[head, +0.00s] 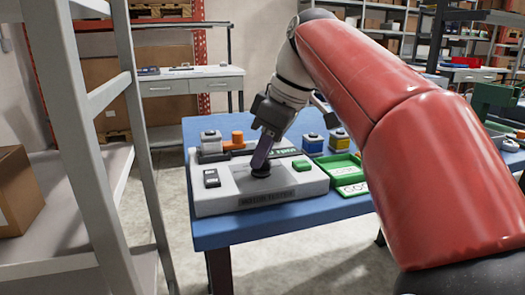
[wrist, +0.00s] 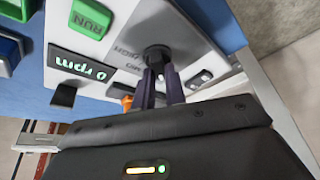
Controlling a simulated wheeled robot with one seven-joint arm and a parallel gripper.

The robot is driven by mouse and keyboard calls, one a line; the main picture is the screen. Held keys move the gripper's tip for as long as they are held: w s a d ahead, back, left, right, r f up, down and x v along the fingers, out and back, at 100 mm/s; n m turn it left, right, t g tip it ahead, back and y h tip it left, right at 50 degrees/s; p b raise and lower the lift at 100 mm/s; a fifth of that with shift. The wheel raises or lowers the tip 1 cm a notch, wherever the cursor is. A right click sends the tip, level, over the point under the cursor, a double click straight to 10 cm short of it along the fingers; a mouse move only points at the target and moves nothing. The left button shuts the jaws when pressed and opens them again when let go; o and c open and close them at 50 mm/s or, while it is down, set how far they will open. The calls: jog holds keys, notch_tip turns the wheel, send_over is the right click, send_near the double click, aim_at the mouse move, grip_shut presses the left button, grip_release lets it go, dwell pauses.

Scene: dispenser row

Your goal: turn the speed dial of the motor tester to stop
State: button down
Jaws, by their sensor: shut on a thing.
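The motor tester (head: 215,203) is a pale grey box on the blue table, near its front left. Its black speed dial (head: 261,173) sits low on the sloped top, and shows in the wrist view (wrist: 157,54) with lettering beside it, partly hidden. My gripper (head: 264,156) comes down from above, its purple fingers shut on the dial. In the wrist view the fingertips (wrist: 160,74) are at the dial's sides. The display (wrist: 84,68) reads 0 rpm in green. The dial's pointer cannot be made out.
Behind the tester stand a grey-topped block (head: 211,141) and an orange cylinder (head: 237,139). Blue (head: 312,144) and yellow (head: 339,139) blocks and a green tray (head: 352,189) are to the right. A grey shelf rack (head: 98,95) stands at the left.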

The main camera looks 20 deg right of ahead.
aim_at(279, 176)
jog(key=shift+n+g, duration=0.3)
jog(key=shift+n, duration=0.3)
jog(key=c, duration=1.4)
grip_release()
jog(key=shift+c, duration=0.2)
jog(key=v, duration=0.7)
jog(key=shift+d+r, duration=0.25)
jog(key=shift+r, duration=0.05)
